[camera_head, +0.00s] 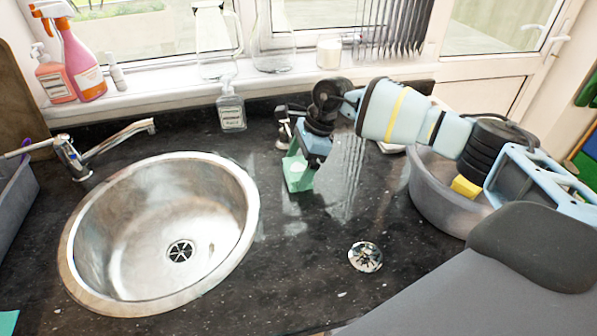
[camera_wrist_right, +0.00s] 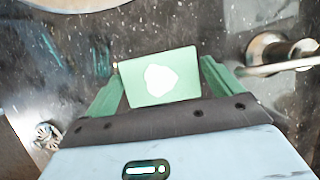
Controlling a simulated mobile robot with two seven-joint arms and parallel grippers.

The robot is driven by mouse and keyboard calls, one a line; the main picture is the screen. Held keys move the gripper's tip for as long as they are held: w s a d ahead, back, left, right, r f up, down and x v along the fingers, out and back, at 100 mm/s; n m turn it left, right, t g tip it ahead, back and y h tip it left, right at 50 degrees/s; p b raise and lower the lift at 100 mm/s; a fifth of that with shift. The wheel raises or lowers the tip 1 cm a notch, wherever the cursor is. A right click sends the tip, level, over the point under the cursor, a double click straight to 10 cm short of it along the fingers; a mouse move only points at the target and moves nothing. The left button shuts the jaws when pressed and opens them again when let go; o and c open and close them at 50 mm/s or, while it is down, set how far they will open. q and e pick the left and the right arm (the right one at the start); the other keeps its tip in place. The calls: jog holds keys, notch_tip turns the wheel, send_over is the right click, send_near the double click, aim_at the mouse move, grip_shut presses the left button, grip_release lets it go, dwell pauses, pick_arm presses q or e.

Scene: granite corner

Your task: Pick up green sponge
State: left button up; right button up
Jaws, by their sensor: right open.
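The green sponge (camera_wrist_right: 158,78), a light green block with a white patch on its face, is between the fingers of my right gripper (camera_wrist_right: 163,85) in the wrist view. The gripper is open, with one green finger on each side of the sponge. I cannot tell whether either finger touches it. In the head view my right gripper (camera_head: 298,172) reaches down to the dark counter right of the sink, and its green fingers are hard to separate from the sponge there. My left gripper is not in view.
A round metal sink (camera_head: 240,250) and a tap (camera_head: 120,137) are at left. A grey basin (camera_head: 425,195) with a yellow block (camera_head: 465,187) is at right. A metal strainer (camera_head: 365,257) lies on the counter. A soap bottle (camera_head: 231,108) stands near the windowsill.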

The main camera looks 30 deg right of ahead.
jog(key=shift+a+f, duration=0.15)
jog(key=shift+f, duration=0.4)
jog(key=c, duration=0.7)
jog(key=shift+r, duration=0.15)
jog(key=shift+r, duration=0.55)
notch_tip(320, 180, up, 2)
jog(key=shift+r, duration=0.2)
jog(key=s+a, duration=0.1)
jog(key=s, duration=0.4)
jog(key=s+a+r, duration=0.1)
jog(key=s+a, duration=0.1)
jog(key=s, duration=0.3)
jog(key=s+a, duration=0.1)
jog(key=s, duration=0.4)
jog(key=shift+s+a+r, duration=0.15)
jog(key=shift+a, duration=0.05)
